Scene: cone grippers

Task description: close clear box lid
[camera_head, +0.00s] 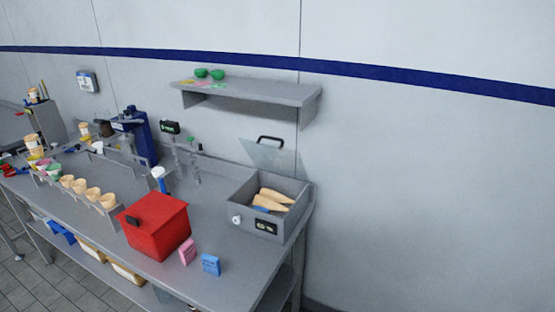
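Inside the box lie several tan cones (272,198) and something blue. Neither of my grippers shows in the head view.
A red box (155,225) stands left of the grey box, with a pink carton (187,252) and a blue carton (211,264) in front. Cones in a rack (108,208) stand farther left. A wall shelf (250,91) with green bowls hangs above the lid. The table's front right is clear.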

